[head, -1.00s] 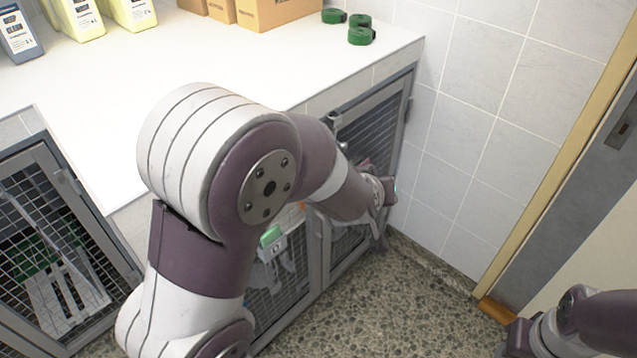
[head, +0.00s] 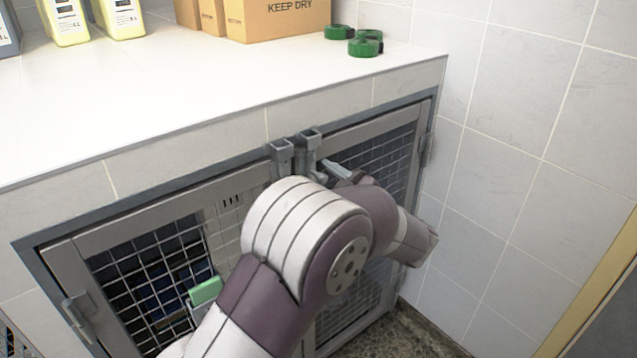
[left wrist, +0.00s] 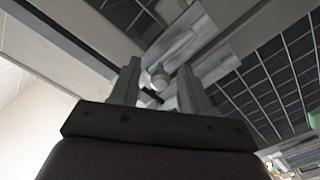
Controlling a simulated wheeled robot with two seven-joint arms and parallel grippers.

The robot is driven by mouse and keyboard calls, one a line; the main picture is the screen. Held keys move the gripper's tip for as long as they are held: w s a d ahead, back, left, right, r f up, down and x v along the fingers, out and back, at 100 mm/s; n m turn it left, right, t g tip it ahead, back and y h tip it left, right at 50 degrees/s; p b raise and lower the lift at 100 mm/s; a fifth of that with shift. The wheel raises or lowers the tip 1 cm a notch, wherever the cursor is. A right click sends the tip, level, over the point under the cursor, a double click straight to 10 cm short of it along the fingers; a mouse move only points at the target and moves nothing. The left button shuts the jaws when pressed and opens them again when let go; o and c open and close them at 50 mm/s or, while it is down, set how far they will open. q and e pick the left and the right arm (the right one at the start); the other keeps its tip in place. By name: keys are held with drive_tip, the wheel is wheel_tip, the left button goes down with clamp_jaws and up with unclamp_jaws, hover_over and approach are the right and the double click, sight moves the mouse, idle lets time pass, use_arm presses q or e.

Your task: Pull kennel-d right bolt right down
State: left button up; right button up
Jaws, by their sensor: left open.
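The kennel's two mesh doors meet below the counter in the head view. At the top of their meeting edge sit two grey bolts, the left bolt (head: 282,155) and the right bolt (head: 308,142). My left gripper (left wrist: 160,74) is open just by the right bolt. In the left wrist view the bolt's pale metal body (left wrist: 178,48) runs slantwise beyond the fingertips, with a small rounded knob (left wrist: 158,80) between the two fingers. I cannot tell whether the fingers touch it. In the head view my left arm hides the lower middle of the doors. My right gripper is out of view.
A tiled wall (head: 510,130) closes the right side. A green-topped item (head: 205,291) hangs on the left door.

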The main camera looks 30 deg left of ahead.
use_arm(q)
drive_tip(key=shift+x, duration=0.95)
clamp_jaws()
wheel_tip(320, 180, down, 3)
drive_tip(key=shift+s+f+b, duration=0.1)
drive_tip(key=shift+f+b, duration=0.15)
drive_tip(key=shift+b, duration=0.4)
drive_tip(key=shift+c, duration=0.2)
unclamp_jaws()
drive_tip(key=shift+o, duration=0.2)
drive_tip(key=shift+d, duration=0.1)
